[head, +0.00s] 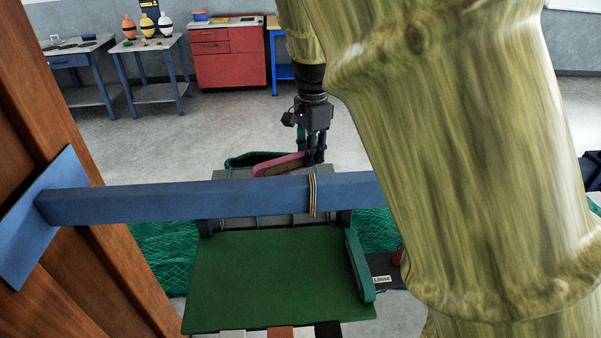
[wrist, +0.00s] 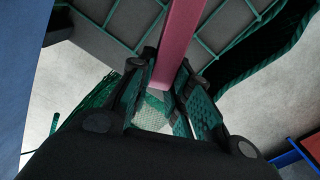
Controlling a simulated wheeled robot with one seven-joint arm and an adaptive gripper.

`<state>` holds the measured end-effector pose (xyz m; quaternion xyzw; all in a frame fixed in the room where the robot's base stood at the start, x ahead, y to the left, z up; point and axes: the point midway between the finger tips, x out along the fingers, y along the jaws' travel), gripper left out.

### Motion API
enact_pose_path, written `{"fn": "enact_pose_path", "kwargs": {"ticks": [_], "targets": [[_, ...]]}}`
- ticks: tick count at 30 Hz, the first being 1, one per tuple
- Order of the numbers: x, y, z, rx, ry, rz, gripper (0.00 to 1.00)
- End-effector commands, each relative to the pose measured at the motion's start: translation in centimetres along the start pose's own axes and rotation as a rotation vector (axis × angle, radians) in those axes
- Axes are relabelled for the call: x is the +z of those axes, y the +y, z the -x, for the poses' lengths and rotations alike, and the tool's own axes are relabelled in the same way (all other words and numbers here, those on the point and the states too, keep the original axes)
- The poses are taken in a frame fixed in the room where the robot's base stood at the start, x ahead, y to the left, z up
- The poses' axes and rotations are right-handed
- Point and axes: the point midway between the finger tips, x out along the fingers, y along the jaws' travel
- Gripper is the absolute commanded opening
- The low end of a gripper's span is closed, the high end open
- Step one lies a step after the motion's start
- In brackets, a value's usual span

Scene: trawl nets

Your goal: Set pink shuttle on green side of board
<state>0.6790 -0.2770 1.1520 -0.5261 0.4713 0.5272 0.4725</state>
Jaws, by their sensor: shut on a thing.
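The pink shuttle (head: 276,166) is in my gripper (head: 314,157), beyond the blue bar in the head view. In the wrist view the pink shuttle (wrist: 180,38) runs from the top edge down between the two fingers of my gripper (wrist: 168,80), which are shut on it. The blue bar hides part of the area below the gripper. The green side of the board (head: 275,275) lies flat on the near side of the bar, and its middle is bare. A teal shuttle (head: 359,266) lies along its right edge.
A blue bar (head: 200,201) crosses the view between my gripper and the green surface. A dark patch labelled LOOSE (head: 382,279) is right of the board. Green netting (head: 165,255) hangs at the left. A wooden post (head: 95,215) stands far left.

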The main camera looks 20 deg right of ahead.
Motion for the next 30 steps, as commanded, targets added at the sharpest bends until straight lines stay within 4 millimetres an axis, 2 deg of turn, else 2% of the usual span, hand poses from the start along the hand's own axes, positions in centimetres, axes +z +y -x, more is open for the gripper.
{"fn": "enact_pose_path", "kwargs": {"ticks": [3,11,18,30], "targets": [[0.0,0.0,-1.4,0.002,0.000,0.000,0.00],[0.1,0.0,-3.0,0.001,0.000,0.002,0.00],[0.2,-0.1,-5.6,0.002,0.000,0.003,0.00],[0.2,-0.1,-6.2,0.001,0.000,0.003,0.00]]}}
